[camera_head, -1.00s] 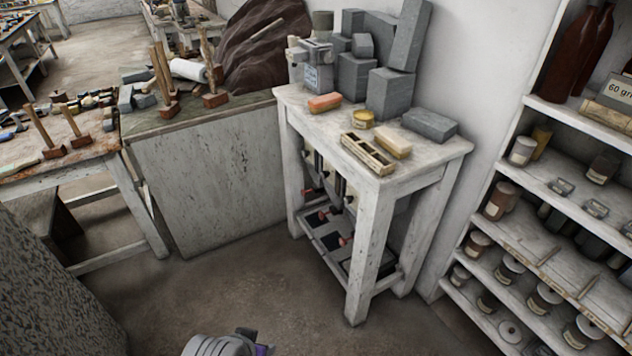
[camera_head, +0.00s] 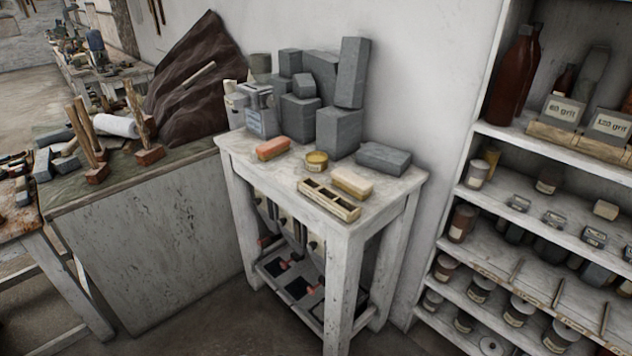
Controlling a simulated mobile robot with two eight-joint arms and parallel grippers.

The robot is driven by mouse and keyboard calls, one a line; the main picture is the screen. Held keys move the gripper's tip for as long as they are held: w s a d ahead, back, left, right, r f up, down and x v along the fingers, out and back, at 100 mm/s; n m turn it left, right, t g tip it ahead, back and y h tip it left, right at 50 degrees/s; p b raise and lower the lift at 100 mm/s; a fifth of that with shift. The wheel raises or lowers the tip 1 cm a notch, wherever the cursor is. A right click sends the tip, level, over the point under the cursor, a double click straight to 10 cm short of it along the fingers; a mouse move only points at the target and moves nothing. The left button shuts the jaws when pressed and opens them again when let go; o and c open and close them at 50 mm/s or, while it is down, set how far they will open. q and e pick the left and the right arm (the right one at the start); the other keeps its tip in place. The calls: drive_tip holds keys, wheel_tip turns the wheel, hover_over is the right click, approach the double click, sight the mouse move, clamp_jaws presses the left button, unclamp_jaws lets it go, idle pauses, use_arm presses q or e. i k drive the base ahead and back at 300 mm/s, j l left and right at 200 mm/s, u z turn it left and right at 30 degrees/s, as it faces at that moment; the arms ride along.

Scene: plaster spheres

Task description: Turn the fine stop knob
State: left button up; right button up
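No fine stop knob can be made out. A small grey machine-like item with a pale label (camera_head: 258,112) stands at the back left of the white table (camera_head: 225,150), beside grey blocks; its details are too small to tell. Red-handled items (camera_head: 287,263) show on the table's lower shelf, partly hidden by the legs. Neither of my grippers is in view.
The table top holds an orange block (camera_head: 273,148), a yellow tin (camera_head: 316,161), a cream block (camera_head: 352,183), a wooden divided tray (camera_head: 329,200) and several grey blocks (camera_head: 338,132). A shelf unit (camera_head: 478,128) stands right. A workbench (camera_head: 150,225) adjoins left.

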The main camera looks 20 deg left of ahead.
sight(311, 246)
drive_tip(key=i+j+z, duration=0.25)
drive_tip(key=j, duration=0.25)
drive_tip(key=j+z, duration=0.2)
drive_tip(key=j, duration=0.3)
drive_tip(key=j+z, duration=0.25)
drive_tip(key=j, duration=1.75)
drive_tip(key=i+j, duration=0.15)
drive_tip(key=j, duration=1.7)
drive_tip(key=k, duration=0.5)
drive_tip(key=z, duration=0.05)
